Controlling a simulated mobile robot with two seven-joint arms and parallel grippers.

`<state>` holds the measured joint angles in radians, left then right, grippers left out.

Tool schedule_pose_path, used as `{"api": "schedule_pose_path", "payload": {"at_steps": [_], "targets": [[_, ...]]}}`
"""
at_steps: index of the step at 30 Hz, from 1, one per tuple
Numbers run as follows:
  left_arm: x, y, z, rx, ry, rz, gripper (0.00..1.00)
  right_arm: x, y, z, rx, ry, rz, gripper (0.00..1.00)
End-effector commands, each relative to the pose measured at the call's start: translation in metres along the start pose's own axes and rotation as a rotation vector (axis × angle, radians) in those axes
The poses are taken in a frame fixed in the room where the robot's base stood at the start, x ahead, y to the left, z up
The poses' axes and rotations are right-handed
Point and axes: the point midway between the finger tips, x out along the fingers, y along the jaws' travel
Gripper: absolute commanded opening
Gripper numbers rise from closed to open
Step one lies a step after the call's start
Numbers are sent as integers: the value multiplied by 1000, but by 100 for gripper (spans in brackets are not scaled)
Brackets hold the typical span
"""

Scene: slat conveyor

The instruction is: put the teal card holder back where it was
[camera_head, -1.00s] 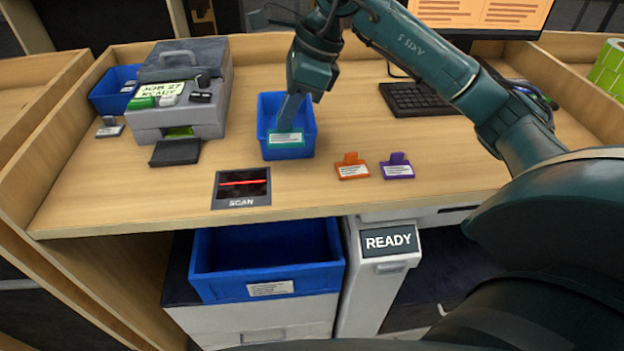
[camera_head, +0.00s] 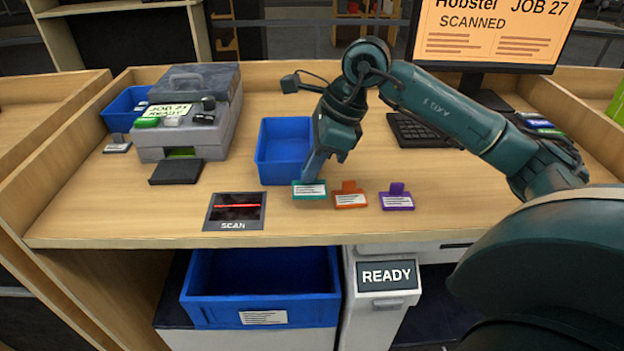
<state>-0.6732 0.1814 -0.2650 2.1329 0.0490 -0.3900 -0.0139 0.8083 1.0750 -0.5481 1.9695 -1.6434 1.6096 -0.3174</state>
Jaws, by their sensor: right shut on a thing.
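The teal card holder (camera_head: 309,190) has a white label and is at the left end of a row with an orange card holder (camera_head: 350,197) and a purple card holder (camera_head: 397,199). My right gripper (camera_head: 312,178) points down and is shut on the teal card holder's top. I cannot tell whether the holder touches the desk. It is just in front of the right corner of the small blue bin (camera_head: 283,150), which looks empty. My left gripper is not in view.
A scan pad (camera_head: 235,211) with a red line lies near the desk's front edge. A grey printer (camera_head: 185,125) stands at the left, a keyboard (camera_head: 420,130) and monitor (camera_head: 494,35) at the back right. A large blue bin (camera_head: 262,290) is below the desk.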

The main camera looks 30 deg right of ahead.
Motion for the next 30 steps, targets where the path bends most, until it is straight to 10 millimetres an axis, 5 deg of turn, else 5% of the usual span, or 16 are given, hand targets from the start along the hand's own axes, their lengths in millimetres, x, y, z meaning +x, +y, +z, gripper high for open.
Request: {"api": "schedule_pose_path", "payload": {"at_steps": [6, 18, 26, 30], "targets": [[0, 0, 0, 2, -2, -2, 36, 28, 1, -12, 1, 2, 3, 0], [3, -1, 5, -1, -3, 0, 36, 34, 0, -14, 0, 0, 0, 0], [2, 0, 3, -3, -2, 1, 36, 32, 0, -14, 0, 1, 1, 27], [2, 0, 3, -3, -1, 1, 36, 32, 0, -14, 0, 1, 1, 29]]}}
